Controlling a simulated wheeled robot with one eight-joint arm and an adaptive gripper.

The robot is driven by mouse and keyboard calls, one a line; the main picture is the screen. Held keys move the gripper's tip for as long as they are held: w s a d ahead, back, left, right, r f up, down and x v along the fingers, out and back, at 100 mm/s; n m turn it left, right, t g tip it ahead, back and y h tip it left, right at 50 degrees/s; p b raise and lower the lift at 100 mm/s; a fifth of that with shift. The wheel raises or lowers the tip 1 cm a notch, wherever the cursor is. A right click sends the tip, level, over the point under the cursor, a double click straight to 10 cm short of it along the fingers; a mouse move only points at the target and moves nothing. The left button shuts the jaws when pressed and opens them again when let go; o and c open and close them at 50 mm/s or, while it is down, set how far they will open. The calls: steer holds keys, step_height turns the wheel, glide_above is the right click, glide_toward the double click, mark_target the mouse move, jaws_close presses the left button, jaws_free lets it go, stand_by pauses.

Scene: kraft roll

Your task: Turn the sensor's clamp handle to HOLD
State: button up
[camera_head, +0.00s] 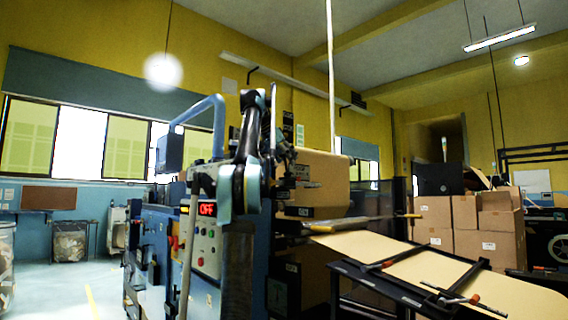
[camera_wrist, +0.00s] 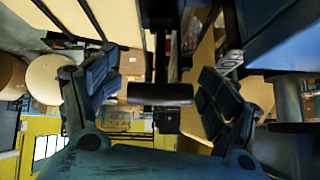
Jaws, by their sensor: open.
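A short dark bar (camera_wrist: 160,93), which looks like the clamp handle, lies crosswise in the middle of the wrist view. My gripper (camera_wrist: 158,70) is open, with one dark finger on each side of the bar. Gaps show between the bar's ends and the fingers, so it is not gripped; the depth between them cannot be told. A small label with partly readable letters (camera_wrist: 231,62) is right of the bar, beside the right finger. In the head view my gripper (camera_head: 286,150) is small and dark against the machine, and I cannot make out the clamp handle there.
The machine's control panel (camera_head: 207,250) has buttons and a red OFF display (camera_head: 208,209). A kraft roll (camera_head: 322,178) stands behind my arm. A paper sheet (camera_head: 430,268) slopes down right over a black frame. Cardboard boxes (camera_head: 465,225) are stacked behind. Floor at left is open.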

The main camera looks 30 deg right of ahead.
steer(key=shift+a+r, duration=0.1)
steer(key=s+a+r, duration=0.1)
steer(key=s+a, duration=0.1)
steer(key=a, duration=0.5)
steer(key=s+a+r, duration=0.1)
steer(key=a+r, duration=0.1)
steer(key=a, duration=0.5)
steer(key=shift+s+a+r, duration=0.15)
steer(key=shift+s+a, duration=0.2)
steer(key=shift+a, duration=0.05)
